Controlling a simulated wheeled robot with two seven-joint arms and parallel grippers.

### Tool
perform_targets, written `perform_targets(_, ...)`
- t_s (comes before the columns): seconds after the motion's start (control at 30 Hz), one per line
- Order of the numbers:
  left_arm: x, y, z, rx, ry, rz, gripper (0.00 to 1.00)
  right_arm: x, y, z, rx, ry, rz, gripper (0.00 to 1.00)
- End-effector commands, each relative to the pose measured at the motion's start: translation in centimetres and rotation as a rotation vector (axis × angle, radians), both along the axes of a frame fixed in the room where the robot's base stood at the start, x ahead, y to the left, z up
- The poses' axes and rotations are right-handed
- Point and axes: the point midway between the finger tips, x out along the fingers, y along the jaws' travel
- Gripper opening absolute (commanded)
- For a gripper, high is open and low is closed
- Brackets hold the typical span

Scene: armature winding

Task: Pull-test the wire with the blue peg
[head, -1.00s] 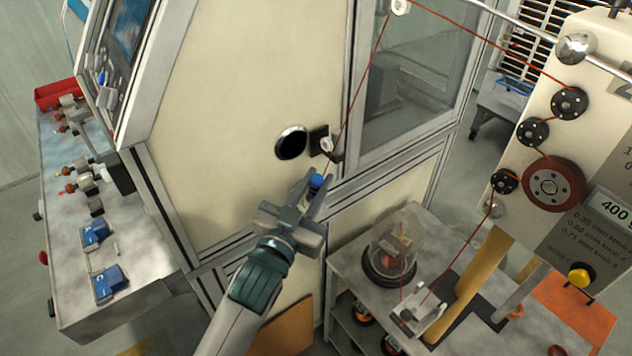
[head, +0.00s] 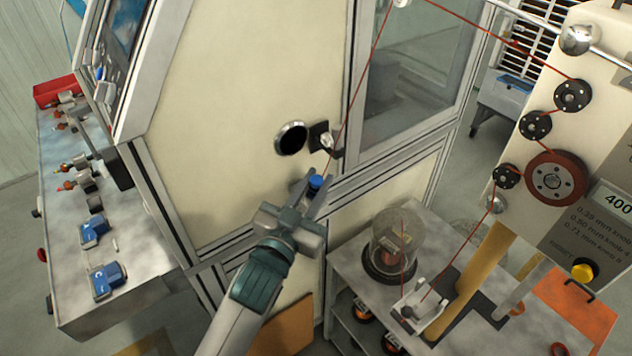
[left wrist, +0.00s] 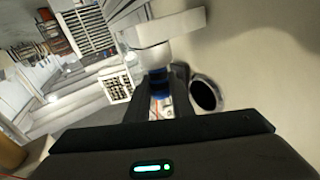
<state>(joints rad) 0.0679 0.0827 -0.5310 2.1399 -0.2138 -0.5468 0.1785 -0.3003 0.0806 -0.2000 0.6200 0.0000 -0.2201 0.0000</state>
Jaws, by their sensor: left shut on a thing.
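My left gripper (head: 314,188) is in front of the cream machine panel, just below the round black port (head: 291,138). It is shut on the blue peg (head: 316,182), whose blue end shows between the fingertips. The blue peg also shows between the dark fingers in the left wrist view (left wrist: 158,82). The red wire (head: 366,75) runs from the top guide down to a small guide eyelet (head: 327,141) beside the port, above the gripper. Whether the wire touches the peg I cannot tell. My right gripper is in neither current view.
A tensioner with black pulleys and a red wheel (head: 556,178) stands at the right. A cart (head: 345,262) below it carries a glass-domed spool (head: 392,246). A grey bench (head: 60,215) with blue devices and a red bin (head: 58,92) is at the left.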

Motion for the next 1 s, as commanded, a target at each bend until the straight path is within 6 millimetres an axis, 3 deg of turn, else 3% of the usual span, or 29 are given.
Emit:
perform_targets(0.7,0.0,0.01,-0.63,0.0,0.0,0.0,0.0,0.01,0.15,-0.34,0.001,0.0,-0.001,0.37)
perform_targets(0.73,0.0,0.0,-0.64,0.0,0.0,0.0,0.23,0.01,0.15,-0.34,0.001,0.0,-0.001,0.37)
perform_targets(0.8,0.0,0.01,-0.63,0.0,0.0,0.0,0.4,0.01,0.14,-0.34,0.001,0.0,-0.001,0.37)
perform_targets(1.0,0.0,0.01,-0.63,0.0,0.0,0.0,0.43,0.01,0.14,-0.34,0.001,0.0,-0.001,0.37)
